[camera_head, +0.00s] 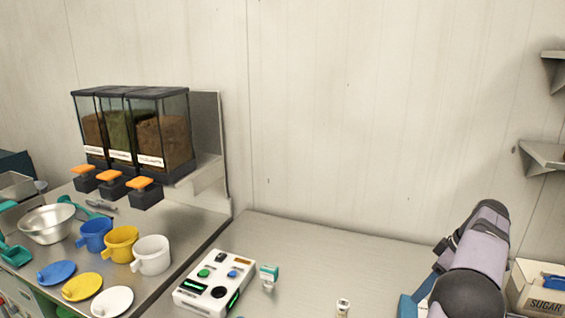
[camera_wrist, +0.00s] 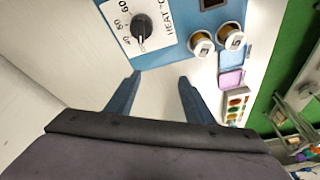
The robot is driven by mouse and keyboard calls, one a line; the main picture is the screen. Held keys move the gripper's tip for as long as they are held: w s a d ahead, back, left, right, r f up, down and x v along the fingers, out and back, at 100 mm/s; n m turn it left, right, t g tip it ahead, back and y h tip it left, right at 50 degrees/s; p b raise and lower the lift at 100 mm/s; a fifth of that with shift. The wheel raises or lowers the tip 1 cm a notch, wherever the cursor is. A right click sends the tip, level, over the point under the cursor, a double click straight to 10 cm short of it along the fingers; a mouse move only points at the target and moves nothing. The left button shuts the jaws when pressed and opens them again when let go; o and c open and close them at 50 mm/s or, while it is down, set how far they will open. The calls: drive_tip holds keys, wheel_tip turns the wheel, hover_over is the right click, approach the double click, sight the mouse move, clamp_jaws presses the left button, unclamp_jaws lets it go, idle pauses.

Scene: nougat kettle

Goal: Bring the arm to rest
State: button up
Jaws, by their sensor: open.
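My gripper (camera_wrist: 159,77) shows in the wrist view with its two blue-grey fingers apart and nothing between them. Beyond the fingertips is a light blue panel (camera_wrist: 182,40) with a black heat dial (camera_wrist: 141,27) on a white numbered plate. The gap between the fingers shows only a pale surface. In the head view my arm is at the lower right, and my fingers cannot be made out there.
Several cups, including a white cup (camera_head: 152,255), lids and a metal bowl (camera_head: 47,223) stand at left, below the dispensers (camera_head: 130,130). A white button box (camera_head: 214,281) sits centre-left. A sugar box (camera_head: 541,290) is close to my arm.

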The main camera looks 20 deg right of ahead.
drive_tip(key=w+a+f+m+g, duration=0.1)
drive_tip(key=w+a+f, duration=0.15)
drive_tip(key=a, duration=1.05)
drive_tip(key=w+a+f+m+g, duration=0.1)
drive_tip(key=w+a+g, duration=0.15)
drive_tip(key=a, duration=1.15)
drive_tip(key=s+a+f+m+h, duration=0.1)
drive_tip(key=s+a+f, duration=0.2)
drive_tip(key=s+a, duration=0.4)
drive_tip(key=s+a+f+m+h, duration=0.1)
drive_tip(key=s+a+f, duration=0.2)
drive_tip(key=s+a, duration=0.5)
wheel_tip(320, 180, down, 29)
drive_tip(key=w+a+b, duration=0.1)
drive_tip(key=w+b, duration=0.1)
drive_tip(key=b, duration=2.6)
drive_tip(key=shift+a, duration=0.4)
